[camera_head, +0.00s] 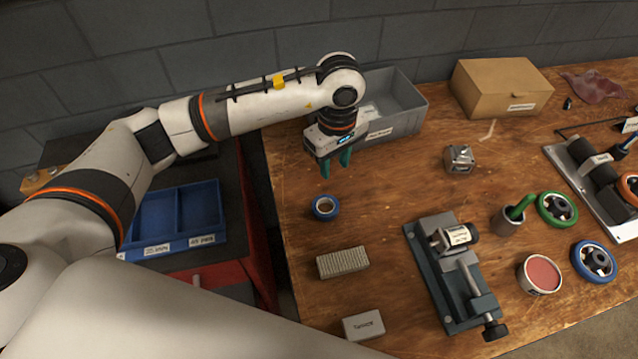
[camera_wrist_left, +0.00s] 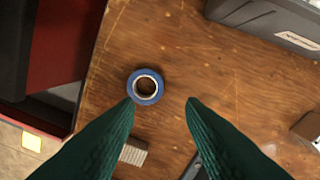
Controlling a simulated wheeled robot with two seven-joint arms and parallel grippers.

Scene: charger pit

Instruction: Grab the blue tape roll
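The blue tape roll (camera_head: 325,208) lies flat on the wooden table (camera_head: 390,194), near its left edge. Its white core ring shows in the left wrist view, where the roll (camera_wrist_left: 145,86) sits ahead of the green fingers, a little left of the middle. My left gripper (camera_head: 336,166) hangs above the table, behind the roll in the head view and apart from it. Its two green fingers (camera_wrist_left: 160,105) are spread with nothing between them. My right gripper shows in neither view.
A grey bin (camera_head: 405,108) stands behind my left gripper. A grey vise (camera_head: 455,275) stands to the right. A blue tray (camera_head: 180,217) is left, off the table.

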